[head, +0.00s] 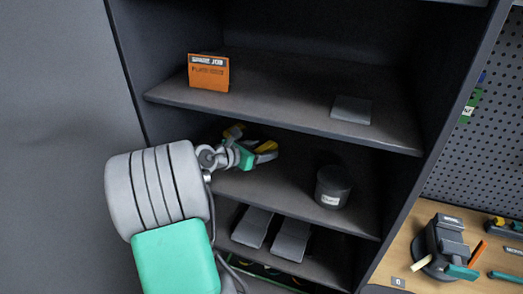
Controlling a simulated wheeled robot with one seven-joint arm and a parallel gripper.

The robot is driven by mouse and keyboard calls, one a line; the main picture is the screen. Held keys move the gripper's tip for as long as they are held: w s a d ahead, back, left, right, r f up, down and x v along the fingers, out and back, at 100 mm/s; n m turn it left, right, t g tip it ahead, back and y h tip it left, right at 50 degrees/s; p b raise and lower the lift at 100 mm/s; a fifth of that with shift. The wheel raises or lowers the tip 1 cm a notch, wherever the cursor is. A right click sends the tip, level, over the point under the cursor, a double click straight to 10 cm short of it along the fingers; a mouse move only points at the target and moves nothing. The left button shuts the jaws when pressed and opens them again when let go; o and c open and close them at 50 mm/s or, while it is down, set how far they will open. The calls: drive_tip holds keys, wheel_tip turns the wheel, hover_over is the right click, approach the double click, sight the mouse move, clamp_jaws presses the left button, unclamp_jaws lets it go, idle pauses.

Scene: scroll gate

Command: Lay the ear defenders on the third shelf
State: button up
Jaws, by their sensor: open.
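The yellow and dark ear defenders (265,147) appear to lie on the middle visible shelf (285,196), toward its left side. One yellow part is nearer and another is behind it. My gripper (253,148) reaches in from the left and is open, right at the ear defenders. Its fingers partly cover them, and I cannot tell whether they touch. How the ear defenders' band lies is hidden.
A dark labelled canister (333,187) stands on the same shelf to the right. The shelf above (270,88) holds an orange box (208,72) and a flat grey block (351,109). Two grey blocks (290,240) lie below. A wooden bench (440,215) stands at right.

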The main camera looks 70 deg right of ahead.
drive_tip(key=shift+r, duration=0.1)
drive_tip(key=b+v, duration=0.2)
drive_tip(key=v, duration=1)
drive_tip(key=shift+r, duration=0.1)
